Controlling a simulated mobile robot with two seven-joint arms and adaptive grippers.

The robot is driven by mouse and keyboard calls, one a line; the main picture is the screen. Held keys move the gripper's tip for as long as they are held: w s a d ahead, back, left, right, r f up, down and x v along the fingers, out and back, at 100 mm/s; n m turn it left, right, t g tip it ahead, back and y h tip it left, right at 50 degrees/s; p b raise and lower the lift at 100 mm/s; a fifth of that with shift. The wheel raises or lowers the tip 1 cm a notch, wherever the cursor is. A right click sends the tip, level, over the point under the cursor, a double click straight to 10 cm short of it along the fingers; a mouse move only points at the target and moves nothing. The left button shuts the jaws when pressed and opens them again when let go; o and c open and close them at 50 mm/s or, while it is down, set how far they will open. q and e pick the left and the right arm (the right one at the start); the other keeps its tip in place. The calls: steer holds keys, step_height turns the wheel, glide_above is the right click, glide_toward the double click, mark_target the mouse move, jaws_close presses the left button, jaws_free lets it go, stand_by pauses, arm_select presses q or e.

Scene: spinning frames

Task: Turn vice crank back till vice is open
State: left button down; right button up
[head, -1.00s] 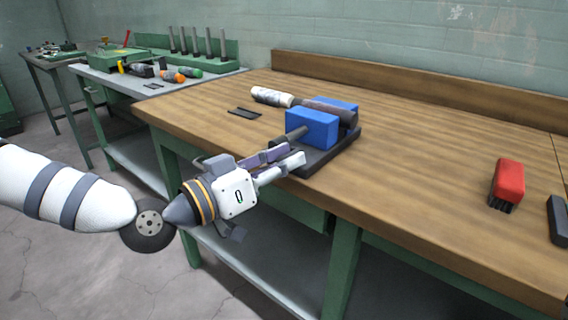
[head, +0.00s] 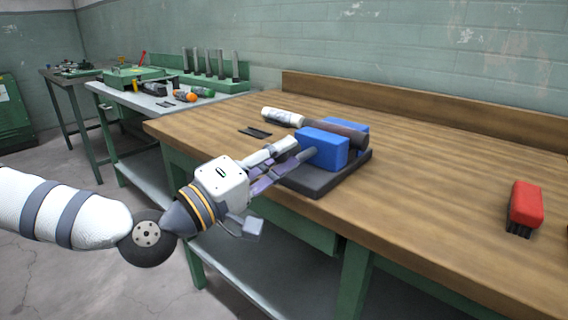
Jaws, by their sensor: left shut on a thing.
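The vice has two blue jaws (head: 322,150) on a dark base plate (head: 318,187) at the front edge of the wooden bench. A dark brown cylinder with a white end (head: 283,117) lies between the jaws. A grey screw shaft (head: 306,155) sticks out from the front jaw toward me. My left gripper (head: 285,160) reaches in from the left and is shut on the vice crank at the end of this shaft. Its fingers cover most of the crank. My right gripper is not in view.
A red-backed brush (head: 525,204) lies on the bench at the right. Small dark flat pieces (head: 254,132) lie left of the vice. A second bench with tools (head: 160,103) stands at the back left. The bench top (head: 430,165) between vice and brush is clear.

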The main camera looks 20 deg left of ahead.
arm_select(q)
steer(key=w+a+n+t+y+b, duration=0.1)
steer(key=a+n, duration=0.5)
steer(key=n, duration=1.1)
steer(key=w+y+b, duration=0.1)
steer(key=y+b, duration=0.1)
steer(key=y, duration=0.1)
steer(key=shift+n+y+b, duration=0.3)
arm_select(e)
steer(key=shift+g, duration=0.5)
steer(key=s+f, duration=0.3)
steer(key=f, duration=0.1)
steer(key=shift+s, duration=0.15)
arm_select(q)
steer(key=shift+w+a+f, duration=0.1)
steer(key=shift+f, duration=0.05)
